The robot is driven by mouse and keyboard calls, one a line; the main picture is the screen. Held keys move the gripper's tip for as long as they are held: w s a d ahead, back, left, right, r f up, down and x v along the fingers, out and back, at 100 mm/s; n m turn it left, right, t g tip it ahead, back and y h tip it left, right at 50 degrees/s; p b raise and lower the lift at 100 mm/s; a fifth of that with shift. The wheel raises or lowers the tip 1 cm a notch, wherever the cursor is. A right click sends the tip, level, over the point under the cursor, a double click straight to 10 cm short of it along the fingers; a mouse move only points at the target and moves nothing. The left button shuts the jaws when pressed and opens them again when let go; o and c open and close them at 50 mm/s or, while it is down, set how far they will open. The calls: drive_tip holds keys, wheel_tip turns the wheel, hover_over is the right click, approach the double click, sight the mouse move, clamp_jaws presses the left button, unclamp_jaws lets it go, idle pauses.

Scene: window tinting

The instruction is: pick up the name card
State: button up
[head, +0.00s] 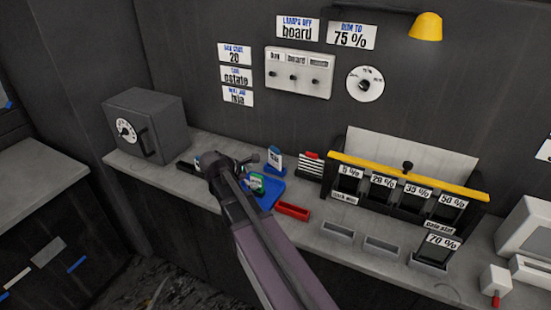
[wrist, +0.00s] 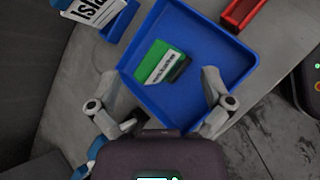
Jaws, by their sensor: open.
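A white card with large dark letters that seem to read "Isla" stands in a blue holder (head: 275,160) on the counter; I take this as the name card (wrist: 92,10), cut off by the top edge in the wrist view. A blue tray (wrist: 185,35) holds a green block (wrist: 160,65) with a white printed label too small to read. My gripper (wrist: 160,92) is open and empty, its fingers spread either side of the tray's near part, with the green block ahead between them. In the head view my gripper (head: 240,168) is over the tray's left side, partly hiding it.
A red tray (head: 292,211) lies right of the blue tray, with a striped card rack (head: 311,167) behind. A grey safe (head: 148,124) stands left. A yellow-barred film rack (head: 408,190) and empty grey trays (head: 339,229) are further right.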

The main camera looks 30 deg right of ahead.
sight(273, 149)
drive_tip(key=w+d+r+n+t+h, duration=0.1)
drive_tip(key=w+r+n+h, duration=0.2)
drive_tip(key=w+r+n, duration=0.2)
drive_tip(key=shift+w+d+r+n+t+h, duration=0.2)
drive_tip(key=shift+w+n+t+h, duration=0.15)
drive_tip(key=shift+w+n, duration=0.6)
drive_tip(key=b+x, duration=0.3)
drive_tip(key=x, duration=0.4)
drive_tip(key=shift+d+f, duration=0.25)
drive_tip(key=shift+w+d, duration=0.15)
drive_tip(key=shift+d, duration=0.3)
drive_tip(key=shift+f, duration=0.1)
drive_tip(key=b+x, duration=0.2)
drive_tip(key=x, duration=0.1)
drive_tip(key=shift+w+d+f, duration=0.15)
drive_tip(key=shift+w+f, duration=0.05)
drive_tip(key=shift+x, duration=0.75)
drive_tip(key=shift+d+r, duration=0.1)
